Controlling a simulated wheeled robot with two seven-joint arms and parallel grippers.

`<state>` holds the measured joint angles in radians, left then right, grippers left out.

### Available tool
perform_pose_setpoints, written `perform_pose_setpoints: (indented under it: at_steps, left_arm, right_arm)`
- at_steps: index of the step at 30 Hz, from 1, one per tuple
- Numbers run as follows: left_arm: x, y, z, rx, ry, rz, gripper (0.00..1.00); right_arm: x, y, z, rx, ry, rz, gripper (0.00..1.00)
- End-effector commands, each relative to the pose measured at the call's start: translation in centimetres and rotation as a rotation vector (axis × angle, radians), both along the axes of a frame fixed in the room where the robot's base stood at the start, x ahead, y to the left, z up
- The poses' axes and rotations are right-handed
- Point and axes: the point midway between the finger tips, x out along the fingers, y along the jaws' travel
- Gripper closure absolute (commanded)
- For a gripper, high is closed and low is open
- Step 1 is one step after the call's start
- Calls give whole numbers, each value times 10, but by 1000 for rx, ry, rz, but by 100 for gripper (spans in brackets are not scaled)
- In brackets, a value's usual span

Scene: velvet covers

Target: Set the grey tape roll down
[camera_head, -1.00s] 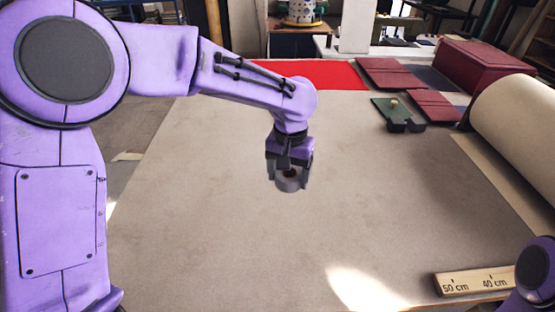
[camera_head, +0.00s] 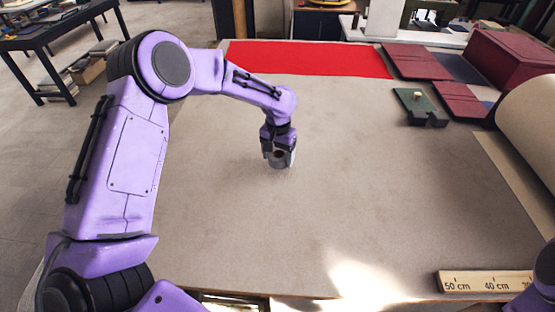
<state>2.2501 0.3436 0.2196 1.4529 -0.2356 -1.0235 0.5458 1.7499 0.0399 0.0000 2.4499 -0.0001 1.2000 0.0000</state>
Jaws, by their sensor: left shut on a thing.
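The grey tape roll (camera_head: 281,160) is a short grey ring with a dark centre, held at the tips of my left gripper (camera_head: 278,155). The gripper points down and its fingers are shut on the roll. The roll is low over the bare grey-beige table top (camera_head: 330,190), left of its middle; I cannot tell if it touches the surface. The fingers hide part of the roll. My right gripper is not in view; only a purple piece of my right arm shows at the lower right edge.
A red cloth (camera_head: 310,58) lies along the far edge. Dark red covers (camera_head: 418,62), a green block with a knob (camera_head: 417,106) and a dark red box (camera_head: 512,62) are at the far right. A large beige roll (camera_head: 530,120) and a wooden ruler (camera_head: 475,281) are at the right. The table middle is clear.

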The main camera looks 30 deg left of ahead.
Motion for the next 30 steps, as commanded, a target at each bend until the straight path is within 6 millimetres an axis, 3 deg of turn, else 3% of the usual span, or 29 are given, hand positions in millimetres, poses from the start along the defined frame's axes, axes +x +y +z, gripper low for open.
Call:
perform_pose_setpoints:
  at_steps: [6,17,18,20,30]
  left_arm:
    - [1,4,-33,2,2,0,57]
    - [1,4,-39,3,1,-1,57]
    - [1,4,-39,2,1,-1,16]
    - [1,4,-39,2,0,-1,2]
    - [2,4,-32,2,-3,0,2]
  right_arm:
    - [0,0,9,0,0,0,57]
    - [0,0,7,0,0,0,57]
    - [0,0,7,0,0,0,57]
    - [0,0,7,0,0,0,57]
    - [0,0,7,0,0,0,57]
